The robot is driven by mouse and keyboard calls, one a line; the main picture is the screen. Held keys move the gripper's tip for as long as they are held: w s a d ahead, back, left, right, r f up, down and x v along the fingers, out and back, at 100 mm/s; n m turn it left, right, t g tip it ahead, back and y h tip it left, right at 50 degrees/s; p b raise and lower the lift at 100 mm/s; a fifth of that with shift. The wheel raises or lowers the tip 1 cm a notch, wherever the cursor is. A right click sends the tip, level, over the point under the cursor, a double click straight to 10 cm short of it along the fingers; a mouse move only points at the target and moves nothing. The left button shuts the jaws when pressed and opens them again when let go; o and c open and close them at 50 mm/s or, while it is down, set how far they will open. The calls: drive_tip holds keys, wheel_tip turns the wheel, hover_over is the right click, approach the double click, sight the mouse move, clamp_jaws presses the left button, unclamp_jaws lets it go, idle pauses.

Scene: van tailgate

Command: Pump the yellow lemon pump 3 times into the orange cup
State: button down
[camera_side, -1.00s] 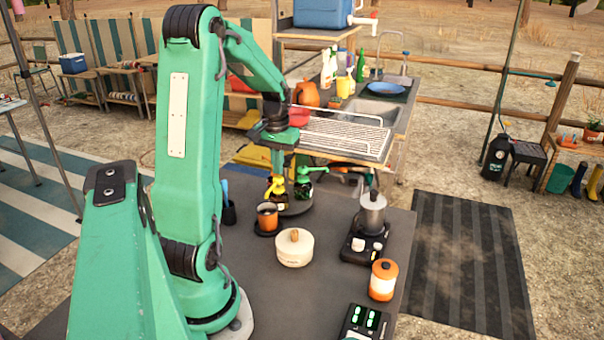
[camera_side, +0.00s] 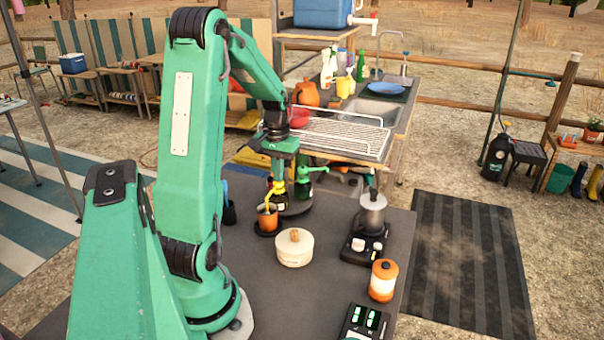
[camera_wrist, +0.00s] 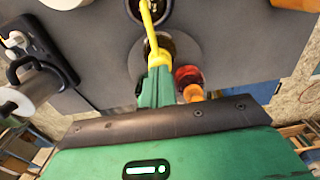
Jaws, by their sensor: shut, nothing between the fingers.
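The yellow lemon pump (camera_side: 276,188) stands on a dark round base in the side view, its spout bent toward the orange cup (camera_side: 266,221). The cup stands on a small dark pad just in front. In the wrist view the yellow spout (camera_wrist: 150,20) runs from below my fingertips to over the dark open cup. My gripper (camera_side: 278,174) is shut and empty, pointing down directly above the pump head. In the wrist view my fingers (camera_wrist: 156,82) cover part of the head; I cannot tell whether they touch it.
A green pump (camera_side: 308,174) stands close on the right. A white lidded pot (camera_side: 294,250), a black machine with a metal jug (camera_side: 372,215), an orange jar (camera_side: 383,283) and a display unit (camera_side: 364,322) stand on the grey table. A dark holder (camera_side: 229,213) is left of the cup.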

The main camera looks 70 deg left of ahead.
idle(0.4)
drive_tip(key=shift+r, duration=1.35)
drive_tip(key=shift+r, duration=0.1)
drive_tip(key=shift+r, duration=1.95)
drive_tip(key=shift+d, duration=0.15)
